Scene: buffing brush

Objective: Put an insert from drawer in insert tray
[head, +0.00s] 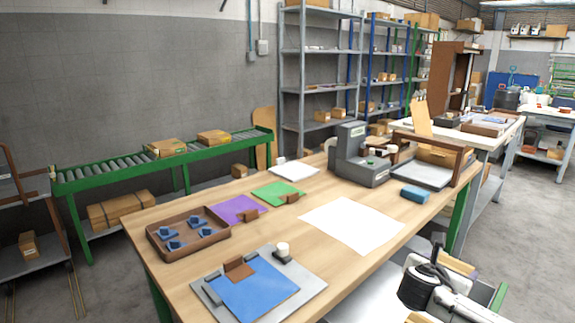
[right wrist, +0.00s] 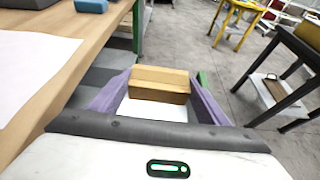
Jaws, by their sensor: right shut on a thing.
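The brown insert tray (head: 188,233) sits at the bench's near left, with several small blue inserts (head: 197,224) in it. My right gripper (right wrist: 160,92) is off the bench's right edge, low in the head view. In the right wrist view its two purple-grey fingers are on either side of a tan box-like thing (right wrist: 160,82), and it is shut on that thing. Whether the thing is an insert I cannot tell. In the head view my right wrist hides most of that spot. No drawer shows clearly. My left gripper is not in view.
A grey plate with a blue mat (head: 262,292) lies in front of the tray. Purple (head: 236,210) and green (head: 276,192) mats, a white sheet (head: 352,224), a grey machine (head: 360,155) and a blue block (head: 414,194) are on the bench. A green-framed roller conveyor (head: 160,160) stands behind.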

